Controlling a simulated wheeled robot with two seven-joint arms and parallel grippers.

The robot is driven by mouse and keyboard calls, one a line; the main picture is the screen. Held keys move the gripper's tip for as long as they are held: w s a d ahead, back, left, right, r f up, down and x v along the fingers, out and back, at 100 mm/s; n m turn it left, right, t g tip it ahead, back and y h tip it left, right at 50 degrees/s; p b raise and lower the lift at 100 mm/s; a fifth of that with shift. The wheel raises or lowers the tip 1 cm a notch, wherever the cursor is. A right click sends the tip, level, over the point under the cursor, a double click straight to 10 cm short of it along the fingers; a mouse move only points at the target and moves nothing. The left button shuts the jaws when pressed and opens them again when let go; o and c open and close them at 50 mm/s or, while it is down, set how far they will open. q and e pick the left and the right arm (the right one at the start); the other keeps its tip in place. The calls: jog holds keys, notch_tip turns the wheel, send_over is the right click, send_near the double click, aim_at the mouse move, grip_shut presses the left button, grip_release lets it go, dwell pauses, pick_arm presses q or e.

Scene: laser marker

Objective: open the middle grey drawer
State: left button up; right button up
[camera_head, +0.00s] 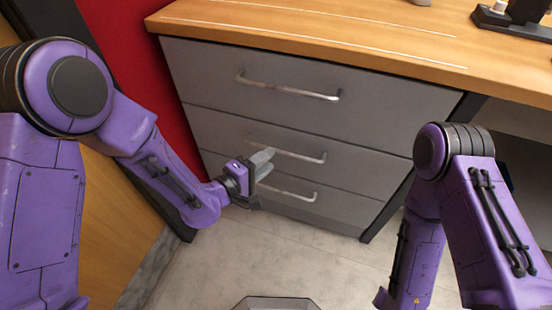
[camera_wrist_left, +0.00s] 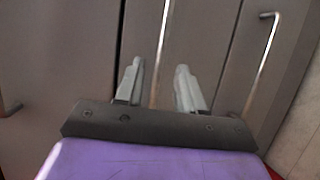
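The middle grey drawer (camera_head: 360,165) is shut in the cabinet front in the head view, with a silver bar handle (camera_head: 300,156). My left gripper (camera_head: 264,162) is at the left end of this handle, its fingers pointing at the drawer front. In the left wrist view, the two grey fingers (camera_wrist_left: 160,88) are spread apart. The middle handle (camera_wrist_left: 163,40) runs between them with a gap on each side. I cannot tell how deep the handle sits between the fingers. My right gripper is out of view; only my right arm shows.
The top drawer (camera_head: 200,68) and bottom drawer (camera_head: 335,208) are shut, each with its own bar handle. A wooden worktop (camera_head: 300,20) overhangs the cabinet. A red panel (camera_head: 150,80) stands to the left. The pale floor (camera_head: 240,265) before the drawers is clear.

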pick_arm(q)
jog(key=x, duration=0.4)
jog(key=shift+w+d+f, duration=0.15)
jog(key=shift+w, duration=0.05)
grip_shut()
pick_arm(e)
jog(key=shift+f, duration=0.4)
